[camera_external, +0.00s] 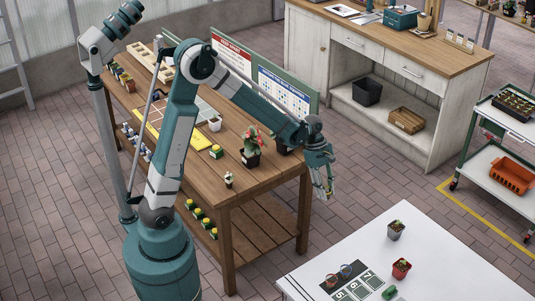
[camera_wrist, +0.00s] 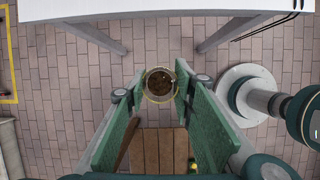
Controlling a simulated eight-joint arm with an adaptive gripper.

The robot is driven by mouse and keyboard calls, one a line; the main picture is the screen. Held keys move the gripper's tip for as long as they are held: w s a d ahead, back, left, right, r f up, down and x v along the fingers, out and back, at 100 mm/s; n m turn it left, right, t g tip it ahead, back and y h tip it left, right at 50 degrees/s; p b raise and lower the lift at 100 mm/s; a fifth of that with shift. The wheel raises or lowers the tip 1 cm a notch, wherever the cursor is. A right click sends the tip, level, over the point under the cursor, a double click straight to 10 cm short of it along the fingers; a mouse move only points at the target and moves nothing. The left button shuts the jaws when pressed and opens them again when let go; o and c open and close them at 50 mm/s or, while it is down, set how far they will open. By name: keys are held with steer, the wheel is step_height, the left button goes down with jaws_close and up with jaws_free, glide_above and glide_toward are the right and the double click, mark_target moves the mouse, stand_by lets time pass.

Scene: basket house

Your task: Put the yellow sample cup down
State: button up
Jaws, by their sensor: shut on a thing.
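The yellow sample cup (camera_wrist: 160,84) shows in the wrist view as a round, yellow-rimmed cup with dark brown contents. My gripper (camera_wrist: 158,90) is shut on it, with a green pad on either side. In the external view my gripper (camera_external: 323,180) hangs in the air just off the right end of the wooden table, over the floor between it and the white table (camera_external: 450,265). The cup is hard to make out there. In the wrist view the white table (camera_wrist: 140,10) lies along the top edge, apart from the cup.
On the white table are a grey pot (camera_external: 396,231), a red pot (camera_external: 401,268), a numbered mat (camera_external: 360,288) and a green item (camera_external: 389,293). Its right part is clear. The wooden table (camera_external: 265,185) holds potted plants and a yellow-capped item (camera_external: 216,152).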

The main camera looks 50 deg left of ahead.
steer(key=s+a+n+t, duration=0.1)
steer(key=s+a+n, duration=0.15)
steer(key=a, duration=1.25)
steer(key=s+a+n, duration=0.1)
steer(key=s+a, duration=0.3)
steer(key=a, duration=1.2)
steer(key=s+a+n+t, duration=0.1)
steer(key=s+a+n, duration=0.2)
steer(key=s+a, duration=1.6)
steer(key=a, duration=0.3)
steer(key=shift+a+y, duration=0.3)
steer(key=shift+a, duration=0.1)
steer(key=shift+s, duration=0.1)
steer(key=shift+f+b, duration=0.3)
steer(key=shift+f, duration=2.6)
steer(key=shift+f+b, duration=0.45)
steer(key=shift+f, duration=1.6)
steer(key=shift+f, duration=0.15)
